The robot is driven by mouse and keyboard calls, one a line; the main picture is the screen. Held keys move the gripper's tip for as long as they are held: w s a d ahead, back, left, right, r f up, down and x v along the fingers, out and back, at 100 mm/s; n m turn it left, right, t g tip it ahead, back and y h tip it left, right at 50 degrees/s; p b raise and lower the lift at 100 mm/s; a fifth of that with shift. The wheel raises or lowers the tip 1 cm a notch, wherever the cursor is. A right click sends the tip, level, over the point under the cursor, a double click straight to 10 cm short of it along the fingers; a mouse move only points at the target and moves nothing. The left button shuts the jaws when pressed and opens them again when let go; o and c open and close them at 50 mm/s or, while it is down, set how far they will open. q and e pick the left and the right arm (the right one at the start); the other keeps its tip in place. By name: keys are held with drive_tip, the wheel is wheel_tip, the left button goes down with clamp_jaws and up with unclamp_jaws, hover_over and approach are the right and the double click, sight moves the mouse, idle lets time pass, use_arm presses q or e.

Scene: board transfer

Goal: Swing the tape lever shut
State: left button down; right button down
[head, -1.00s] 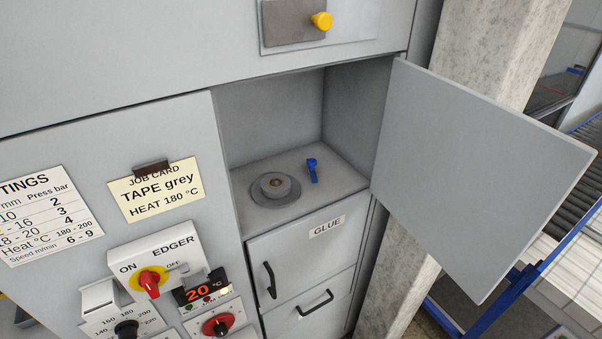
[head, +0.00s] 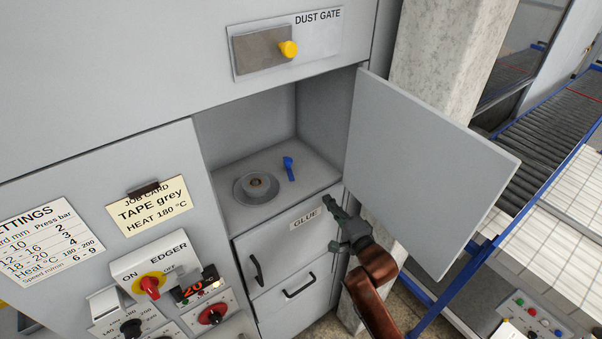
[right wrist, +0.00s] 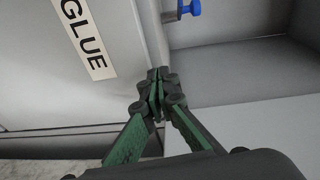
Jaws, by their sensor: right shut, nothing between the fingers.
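The blue tape lever (head: 289,168) stands up from the floor of an open recess in the grey machine, behind and right of a grey round disc (head: 245,190) with a brown centre. Its blue tip also shows at the top of the right wrist view (right wrist: 190,8). My right gripper (head: 332,204) is in front of the recess's lower right corner, beside the GLUE label, below and right of the lever and apart from it. Its green-and-dark fingers are shut and empty in the right wrist view (right wrist: 157,78). My left gripper is not in view.
The open grey door (head: 430,165) hangs to the right of the recess, close beside my right arm. The GLUE panel (head: 290,235) lies below the recess. The control panel with knobs (head: 165,285) is at the lower left. The recess has free room around the lever.

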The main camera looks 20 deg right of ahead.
sight(301, 185)
drive_tip(key=shift+m+t, duration=0.3)
drive_tip(key=w+r, duration=0.1)
drive_tip(key=w, duration=0.2)
drive_tip(key=w+a+r+p, duration=0.1)
drive_tip(key=w, duration=0.2)
drive_tip(key=w+a+r+p, duration=0.1)
drive_tip(key=w, duration=0.2)
drive_tip(key=shift+a+r, duration=0.25)
drive_tip(key=shift+r, duration=0.15)
drive_tip(key=a, duration=0.1)
drive_tip(key=a+p, duration=0.1)
drive_tip(key=a, duration=0.1)
drive_tip(key=shift+w, duration=0.4)
drive_tip(key=shift+a, duration=0.55)
drive_tip(key=shift+f, duration=0.1)
